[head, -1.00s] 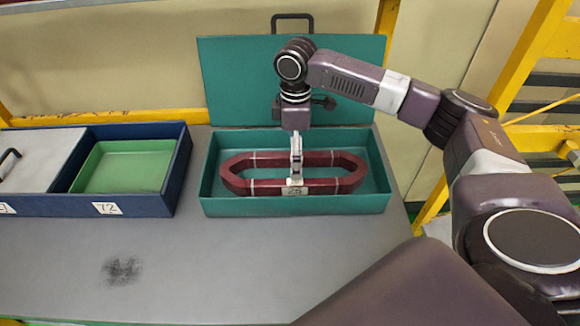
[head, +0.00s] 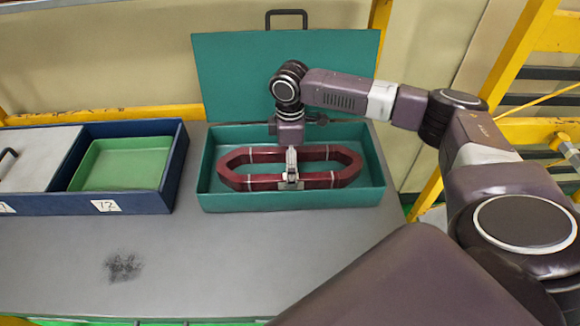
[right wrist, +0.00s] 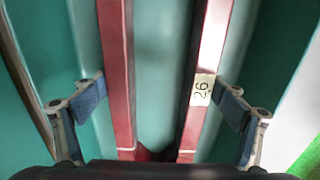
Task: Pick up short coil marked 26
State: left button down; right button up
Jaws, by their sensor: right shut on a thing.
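The short coil (head: 330,180) is a dark red elongated ring with pale bands. It lies in the open teal box (head: 260,200). In the right wrist view its two long sides (right wrist: 118,75) run parallel, and a tag reading 26 (right wrist: 201,90) is on the right one. My right gripper (head: 291,165) is down over the middle of the coil. In the right wrist view my right gripper (right wrist: 163,98) has its blue-padded fingers on the outer faces of the two long sides, shut on the coil. The near finger partly covers the tag in the head view. My left gripper is out of view.
The teal lid (head: 235,80) stands open behind the box. The grey table (head: 200,260) is clear in front, with a dark smudge.

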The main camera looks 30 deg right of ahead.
jog(key=c, duration=0.8)
jog(key=shift+w+r, duration=0.1)
jog(key=shift+r, duration=0.1)
